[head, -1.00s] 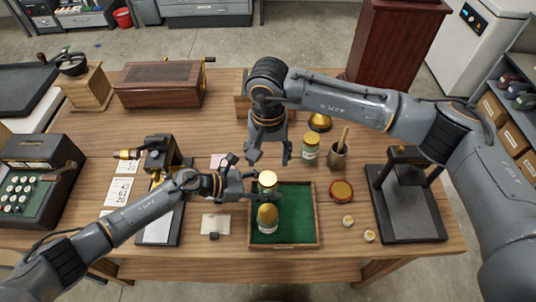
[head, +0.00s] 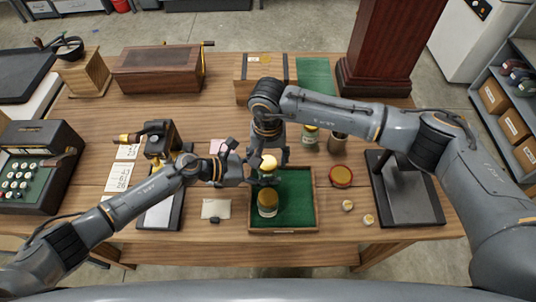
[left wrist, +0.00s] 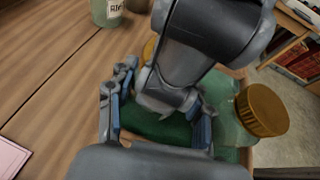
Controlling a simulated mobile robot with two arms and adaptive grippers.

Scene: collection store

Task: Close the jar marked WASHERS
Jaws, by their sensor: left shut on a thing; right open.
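A jar with a pale yellow round top (head: 269,163) is at the back left of the green-lined tray (head: 315,205). My left gripper (head: 258,175) is shut on it from the left; no label on it can be read. My right gripper (head: 270,152) is open, pointing down right at that top. In the left wrist view my right gripper (left wrist: 165,100) hides what lies between the left fingers. A second jar with a gold lid (head: 268,196) stands upright in the tray just in front; it also shows in the left wrist view (left wrist: 262,110).
A green labelled jar (head: 310,138) and a cup (head: 338,142) stand behind the tray. A round red-and-gold piece (head: 341,176) and two small round pieces (head: 348,205) lie to the right. A black stand (head: 405,195) is further right, a cash register (head: 35,165) far left.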

